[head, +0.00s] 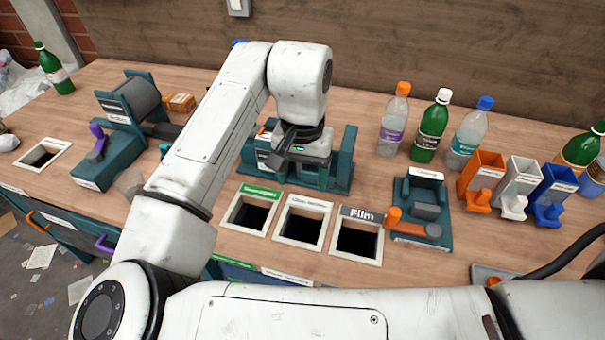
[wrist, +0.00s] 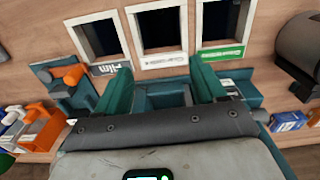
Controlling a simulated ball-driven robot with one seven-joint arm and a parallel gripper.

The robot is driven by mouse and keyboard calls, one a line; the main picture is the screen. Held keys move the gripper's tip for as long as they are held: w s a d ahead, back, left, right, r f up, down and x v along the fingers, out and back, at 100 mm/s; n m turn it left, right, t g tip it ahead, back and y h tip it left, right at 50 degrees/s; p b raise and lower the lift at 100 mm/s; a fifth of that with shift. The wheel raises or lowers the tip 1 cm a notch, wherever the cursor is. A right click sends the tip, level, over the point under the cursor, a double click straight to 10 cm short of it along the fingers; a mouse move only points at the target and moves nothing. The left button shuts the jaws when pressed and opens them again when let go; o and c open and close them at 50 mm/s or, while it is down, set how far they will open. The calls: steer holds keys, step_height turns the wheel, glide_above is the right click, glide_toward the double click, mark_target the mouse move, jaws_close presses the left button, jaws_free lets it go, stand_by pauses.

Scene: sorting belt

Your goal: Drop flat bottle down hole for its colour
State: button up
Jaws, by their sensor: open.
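My gripper (head: 285,150) is open above the teal press-like stand (head: 342,165) behind the holes. No flat bottle can be made out; the stand's inside is partly hidden by my arm and gripper. Three square framed holes lie in front of the stand: one with a green label (head: 252,213), one with a white label (head: 302,221), and one marked "Film" (head: 358,240). In the wrist view they are the green-label hole (wrist: 221,24), white-label hole (wrist: 160,27) and Film hole (wrist: 99,36).
Upright bottles stand at the back right: orange-capped clear (head: 394,122), green (head: 432,128) and blue-capped clear (head: 468,135). Orange, white and blue bins (head: 482,180) and a teal device (head: 424,205) stand to the right. A roller machine (head: 125,130) and another hole (head: 42,156) are at left.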

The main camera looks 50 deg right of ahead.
step_height(320, 180, up, 11)
steer(key=shift+f, duration=0.2)
stand_by(0.9)
